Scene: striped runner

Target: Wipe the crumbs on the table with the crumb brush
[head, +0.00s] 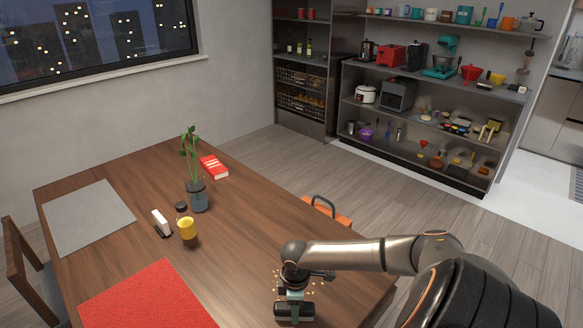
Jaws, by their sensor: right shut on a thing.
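The wooden table (240,240) fills the lower left of the head view. My right gripper (293,288) points down over its front right part and is shut on the crumb brush (295,312). The brush has a dark, wide lower part, and the gripper hides some of it. Whether the brush touches the tabletop I cannot tell. Small tan crumbs (311,288) lie scattered around the gripper and brush, some hidden behind them. My left gripper does not show.
A red runner (148,298) and a grey mat (88,217) lie on the table's left side. A plant in a jar (197,197), a yellow-filled bottle (187,228), a white-and-dark holder (161,222) and a red book (213,166) stand farther back. An orange chair (328,211) adjoins the far edge.

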